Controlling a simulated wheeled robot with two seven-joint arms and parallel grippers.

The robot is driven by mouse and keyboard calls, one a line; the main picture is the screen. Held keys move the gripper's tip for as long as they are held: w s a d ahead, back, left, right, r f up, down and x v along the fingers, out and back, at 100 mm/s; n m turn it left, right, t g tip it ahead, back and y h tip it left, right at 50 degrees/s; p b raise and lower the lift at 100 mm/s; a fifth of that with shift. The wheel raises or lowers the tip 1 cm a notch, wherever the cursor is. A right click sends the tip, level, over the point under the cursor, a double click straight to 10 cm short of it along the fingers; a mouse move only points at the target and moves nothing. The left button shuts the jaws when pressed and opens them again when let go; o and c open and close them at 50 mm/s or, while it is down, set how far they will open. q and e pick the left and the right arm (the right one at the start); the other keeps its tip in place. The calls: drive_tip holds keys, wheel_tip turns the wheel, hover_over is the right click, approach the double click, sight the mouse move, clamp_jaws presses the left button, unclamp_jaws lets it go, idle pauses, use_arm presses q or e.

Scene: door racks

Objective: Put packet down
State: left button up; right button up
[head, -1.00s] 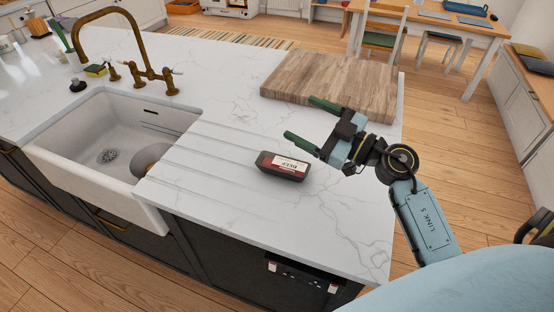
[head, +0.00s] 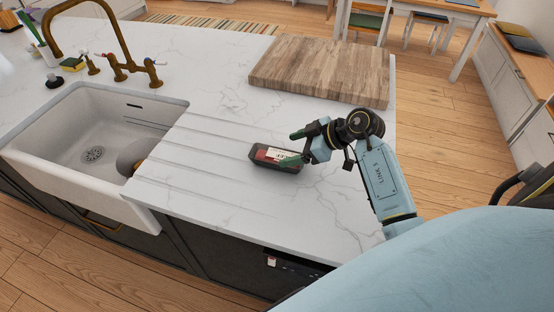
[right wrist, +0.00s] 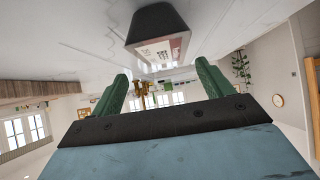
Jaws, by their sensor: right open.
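The packet (head: 264,155) is a dark tray with a red and white label. It lies flat on the white marble counter, just right of the drainer grooves. My right gripper (head: 294,147) is open at the packet's right end. In the head view one green finger overlaps the label and the other is just behind the packet. In the right wrist view the packet (right wrist: 158,28) shows beyond the open fingers (right wrist: 162,74), roughly in line with the gap between them. I cannot tell whether a finger touches it. My left gripper is not in view.
A wooden board (head: 325,68) lies on the counter behind my right gripper. A white sink (head: 85,135) with a brass tap (head: 120,68) is at the left. The counter's front edge is close, with clear marble (head: 250,210) in front of the packet.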

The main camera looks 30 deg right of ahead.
sight(277, 155)
drive_tip(key=x, duration=0.5)
drive_tip(key=shift+a+f, duration=0.4)
drive_tip(key=shift+s, duration=0.1)
drive_tip(key=c, duration=1.1)
drive_tip(key=shift+r, duration=0.1)
drive_tip(key=shift+c, duration=1)
